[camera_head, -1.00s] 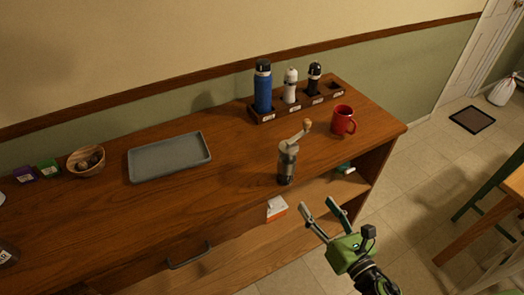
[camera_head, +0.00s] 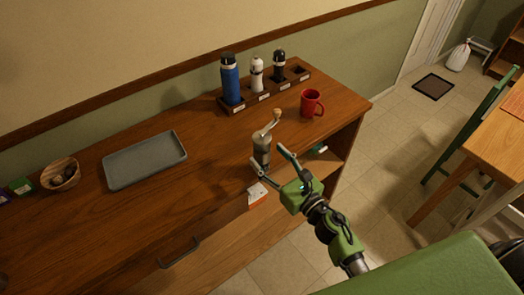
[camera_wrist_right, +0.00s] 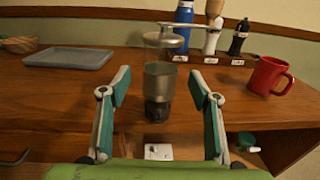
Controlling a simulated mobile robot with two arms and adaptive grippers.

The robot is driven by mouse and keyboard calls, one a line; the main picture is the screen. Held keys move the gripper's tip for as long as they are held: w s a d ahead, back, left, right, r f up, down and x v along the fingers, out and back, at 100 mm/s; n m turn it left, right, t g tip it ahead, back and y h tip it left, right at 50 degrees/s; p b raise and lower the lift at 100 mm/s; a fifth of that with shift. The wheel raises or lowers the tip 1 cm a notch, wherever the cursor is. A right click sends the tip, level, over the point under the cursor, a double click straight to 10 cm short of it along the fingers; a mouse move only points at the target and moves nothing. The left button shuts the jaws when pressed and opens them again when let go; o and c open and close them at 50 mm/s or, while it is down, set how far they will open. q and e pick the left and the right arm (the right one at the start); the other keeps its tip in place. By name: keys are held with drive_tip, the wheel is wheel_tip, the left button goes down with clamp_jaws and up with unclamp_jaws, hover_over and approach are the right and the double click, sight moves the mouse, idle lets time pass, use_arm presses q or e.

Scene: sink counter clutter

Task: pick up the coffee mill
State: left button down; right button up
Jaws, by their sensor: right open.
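The coffee mill (camera_head: 262,146) stands upright near the front edge of the wooden counter. It has a grey metal body, a dark base and a crank arm with a wooden knob on top. It also shows in the right wrist view (camera_wrist_right: 159,85), centred ahead between the fingers. My right gripper (camera_head: 268,160) is open and empty, its fingers pointing at the mill from the counter's front side. In the right wrist view the gripper (camera_wrist_right: 160,88) has a finger on each side of the mill, with gaps visible. I cannot tell whether the fingertips have passed it. My left gripper is not in view.
A red mug (camera_head: 311,103) stands to the right. Behind is a wooden rack (camera_head: 238,107) with a blue bottle (camera_head: 229,80), a white one (camera_head: 257,74) and a black one (camera_head: 279,66). A grey tray (camera_head: 145,158) lies left. A small box (camera_head: 257,194) sits on the shelf below.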

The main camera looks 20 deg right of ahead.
sight(267, 154)
drive_tip(key=p+x, duration=0.1)
drive_tip(key=x, duration=0.2)
drive_tip(key=shift+w+r, duration=0.15)
drive_tip(key=shift+w, duration=0.25)
drive_tip(key=shift+w+a, duration=0.2)
drive_tip(key=shift+w, duration=0.15)
drive_tip(key=shift+s, duration=0.1)
drive_tip(key=c, duration=1.5)
